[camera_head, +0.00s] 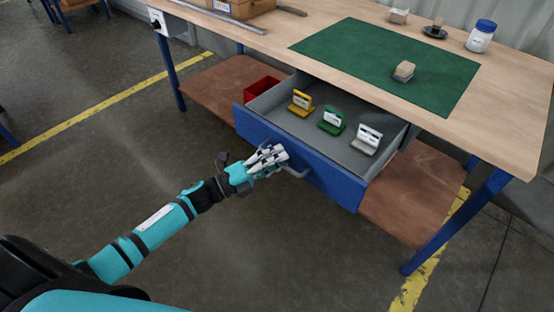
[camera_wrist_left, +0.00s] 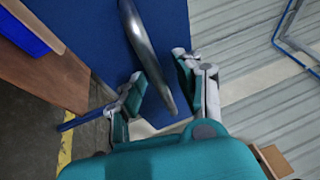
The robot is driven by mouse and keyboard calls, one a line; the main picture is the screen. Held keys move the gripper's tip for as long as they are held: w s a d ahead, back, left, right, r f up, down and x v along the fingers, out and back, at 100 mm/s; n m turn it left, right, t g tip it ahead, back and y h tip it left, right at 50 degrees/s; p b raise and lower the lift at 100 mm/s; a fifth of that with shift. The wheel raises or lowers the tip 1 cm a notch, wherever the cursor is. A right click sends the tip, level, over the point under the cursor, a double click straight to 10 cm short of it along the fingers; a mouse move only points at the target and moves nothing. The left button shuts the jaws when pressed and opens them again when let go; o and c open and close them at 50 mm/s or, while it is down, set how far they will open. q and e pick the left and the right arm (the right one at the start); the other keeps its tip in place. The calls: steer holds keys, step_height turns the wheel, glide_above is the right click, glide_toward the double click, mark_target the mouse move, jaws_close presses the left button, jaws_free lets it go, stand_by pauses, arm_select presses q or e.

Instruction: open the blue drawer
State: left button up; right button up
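The blue drawer (camera_head: 325,176) stands pulled out from under the workbench, with its grey inside showing. Its grey bar handle (camera_head: 299,173) is on the blue front; in the left wrist view the handle (camera_wrist_left: 148,50) runs between my fingers. My left gripper (camera_head: 276,156) is at the left end of the handle. In the left wrist view the gripper (camera_wrist_left: 163,78) is open, with a gap seen on both sides of the bar. My right gripper is not in view.
The drawer holds a yellow (camera_head: 301,103), a green (camera_head: 331,121) and a white piece (camera_head: 367,139). A red bin (camera_head: 262,88) stands on the lower shelf (camera_head: 212,88). A green mat (camera_head: 385,60) lies on the workbench (camera_head: 512,135). Floor before the drawer is clear.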

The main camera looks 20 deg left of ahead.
arm_select(q)
steer(key=v, duration=1.2)
